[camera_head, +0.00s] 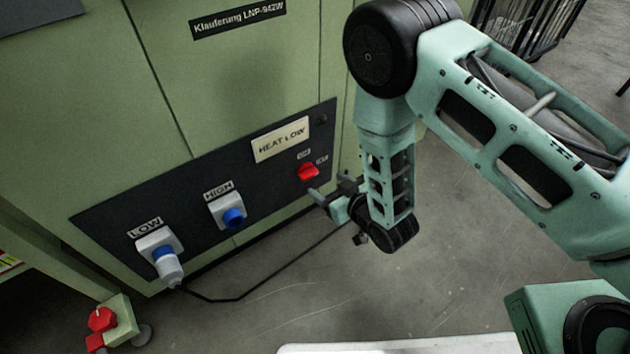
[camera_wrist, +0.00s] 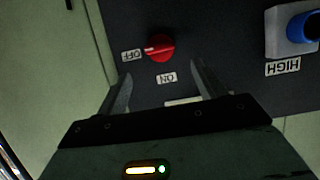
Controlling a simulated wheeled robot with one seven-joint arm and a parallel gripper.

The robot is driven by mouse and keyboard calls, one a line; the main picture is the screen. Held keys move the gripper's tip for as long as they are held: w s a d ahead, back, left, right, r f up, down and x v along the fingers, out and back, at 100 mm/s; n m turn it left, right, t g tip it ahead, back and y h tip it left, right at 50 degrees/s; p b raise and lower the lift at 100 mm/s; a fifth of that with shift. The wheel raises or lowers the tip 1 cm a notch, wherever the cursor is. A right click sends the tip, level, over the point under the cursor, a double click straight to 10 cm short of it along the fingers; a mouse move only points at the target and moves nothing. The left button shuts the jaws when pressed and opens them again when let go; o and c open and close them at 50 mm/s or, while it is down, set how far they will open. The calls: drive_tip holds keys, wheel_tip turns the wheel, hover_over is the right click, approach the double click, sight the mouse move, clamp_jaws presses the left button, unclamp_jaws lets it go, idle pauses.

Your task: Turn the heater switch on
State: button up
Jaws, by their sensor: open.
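In the wrist view, which is upside down, the knob (camera_wrist: 160,47) has a white mark pointing toward the OFF label (camera_wrist: 131,55). The ON label (camera_wrist: 166,78) is beside it. My gripper (camera_head: 328,188) is just in front of the panel, near the knob. In the wrist view my gripper (camera_wrist: 163,82) is open and empty, its fingers apart, with the knob beyond the tips and roughly between them.
A grey plug (camera_head: 170,269) with a cable sits in the LOW socket; the HIGH socket (camera_head: 233,217) with a blue cover is left of the knob. A red-knobbed fixture (camera_head: 103,320) stands at lower left. The grey floor (camera_head: 300,290) in front is mostly clear.

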sight(310, 174)
drive_tip(key=b+x, duration=0.2)
drive_tip(key=x, duration=0.5)
drive_tip(key=shift+w+a, duration=0.15)
drive_tip(key=c, duration=1)
